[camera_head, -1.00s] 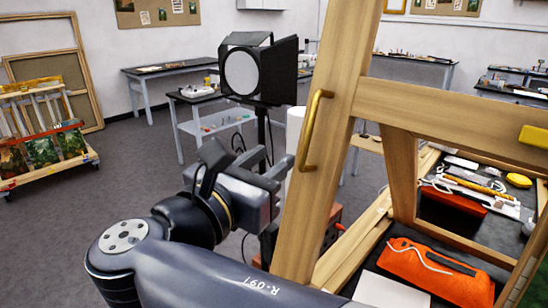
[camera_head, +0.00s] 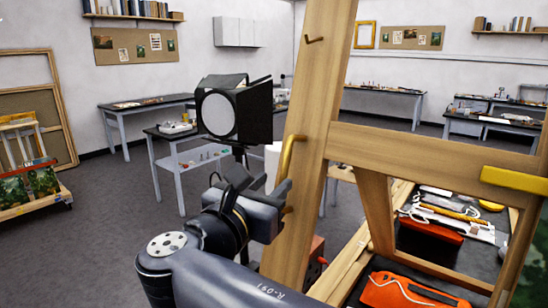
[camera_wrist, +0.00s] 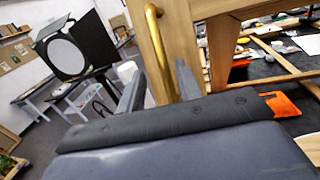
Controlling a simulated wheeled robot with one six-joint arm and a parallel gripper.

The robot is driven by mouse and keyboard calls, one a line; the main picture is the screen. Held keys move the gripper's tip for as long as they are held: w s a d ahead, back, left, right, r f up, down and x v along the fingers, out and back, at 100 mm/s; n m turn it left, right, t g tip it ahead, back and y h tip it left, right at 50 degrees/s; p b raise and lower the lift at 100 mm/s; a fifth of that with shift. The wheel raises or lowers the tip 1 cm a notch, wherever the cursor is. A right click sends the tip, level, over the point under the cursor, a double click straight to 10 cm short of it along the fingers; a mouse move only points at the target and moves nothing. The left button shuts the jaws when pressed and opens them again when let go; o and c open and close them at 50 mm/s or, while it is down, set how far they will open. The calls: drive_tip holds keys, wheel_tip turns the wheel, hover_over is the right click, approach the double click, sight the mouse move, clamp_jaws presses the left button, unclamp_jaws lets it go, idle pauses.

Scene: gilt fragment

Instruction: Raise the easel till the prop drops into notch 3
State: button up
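The easel (camera_head: 322,110) is a tall wooden frame with a post, a crossbar and slanting lower members. A brass bow handle (camera_head: 290,160) is fixed to its post. My gripper (camera_head: 282,198) is at the lower part of this handle. In the wrist view, the two dark fingers of my gripper (camera_wrist: 158,86) stand apart, with the brass handle (camera_wrist: 158,50) between them. Gaps show on both sides, so the gripper is open. I cannot make out the prop or the notches in either view.
A black studio lamp (camera_head: 232,108) stands close behind my gripper. An orange pouch (camera_head: 405,290) and tools lie on a dark surface beneath the easel frame. A painting rack (camera_head: 35,175) is at the left. Grey floor (camera_head: 110,240) is clear between the rack and my arm.

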sight(281, 177)
drive_tip(key=x, duration=0.3)
drive_tip(key=shift+w+d, duration=0.1)
drive_tip(key=shift+w, duration=0.05)
drive_tip(key=shift+w+d+f, duration=0.1)
drive_tip(key=shift+w+d, duration=0.2)
drive_tip(key=shift+w, duration=0.15)
drive_tip(key=shift+s+a, duration=0.1)
drive_tip(key=shift+s, duration=0.05)
